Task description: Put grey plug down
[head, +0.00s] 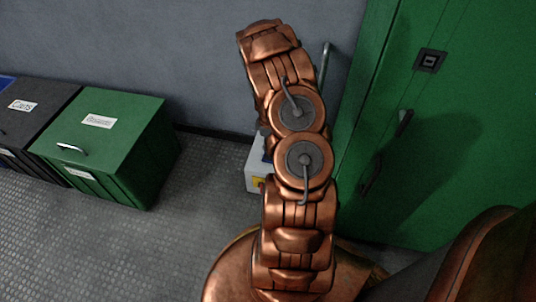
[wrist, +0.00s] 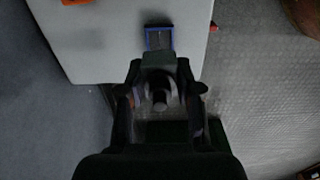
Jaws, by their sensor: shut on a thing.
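In the wrist view, my gripper (wrist: 160,74) is shut on the grey plug (wrist: 158,60). The plug is a dark grey piece between the fingertips, and the image is dim there. Just beyond it a small blue-rimmed dark rectangle (wrist: 158,38) shows against a white surface (wrist: 105,45). I cannot tell whether the plug touches that surface or the blue-rimmed piece. In the head view my arm hides the gripper and plug.
The head view shows a white box (head: 254,176) partly behind my arm. A green cabinet (head: 430,130) stands close on the right. A green bin (head: 115,130) and a dark bin (head: 35,120) stand at left. The floor between is clear. An orange item (wrist: 76,2) shows at the wrist view's top edge.

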